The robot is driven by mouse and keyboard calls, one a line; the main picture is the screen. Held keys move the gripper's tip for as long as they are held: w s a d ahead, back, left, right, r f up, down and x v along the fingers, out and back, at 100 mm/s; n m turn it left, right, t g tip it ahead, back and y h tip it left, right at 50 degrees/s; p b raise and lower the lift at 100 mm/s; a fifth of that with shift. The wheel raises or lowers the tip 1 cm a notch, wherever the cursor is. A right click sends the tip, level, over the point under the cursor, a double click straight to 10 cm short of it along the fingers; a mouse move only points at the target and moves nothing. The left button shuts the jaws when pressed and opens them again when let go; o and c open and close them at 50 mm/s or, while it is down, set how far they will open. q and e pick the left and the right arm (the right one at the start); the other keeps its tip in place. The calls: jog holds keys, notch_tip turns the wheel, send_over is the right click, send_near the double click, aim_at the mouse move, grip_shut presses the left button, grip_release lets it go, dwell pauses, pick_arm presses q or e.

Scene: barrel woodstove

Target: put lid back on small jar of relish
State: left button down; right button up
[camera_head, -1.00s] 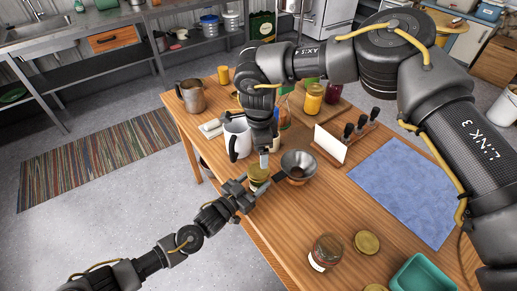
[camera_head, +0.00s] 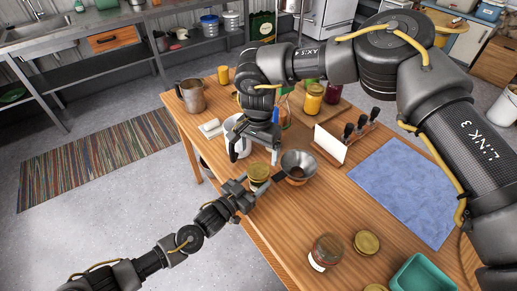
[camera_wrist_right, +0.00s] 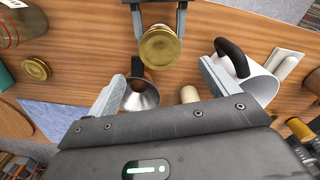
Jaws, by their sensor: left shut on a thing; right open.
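The small jar of relish (camera_head: 259,183) stands near the table's left edge, with a gold lid (camera_head: 259,171) on its top. The lid looks level; I cannot tell whether it is screwed down. My left gripper (camera_head: 248,187) is shut on the jar, its fingers on both sides. In the right wrist view the lid (camera_wrist_right: 160,47) covers the jar's mouth, between the left gripper's fingers (camera_wrist_right: 158,18). My right gripper (camera_head: 260,150) is open and empty above the jar, apart from the lid; its spread fingers also show in the wrist view (camera_wrist_right: 161,72).
A metal funnel (camera_head: 299,162) stands close right of the jar; a white pitcher (camera_head: 233,137) stands behind it. A large jar (camera_head: 326,250), a loose gold lid (camera_head: 367,242) and a teal tray (camera_head: 422,274) are at the front. The blue mat (camera_head: 402,190) is bare.

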aim_at(259, 170)
jog(key=shift+f, duration=3.9)
jog(key=shift+c, duration=0.3)
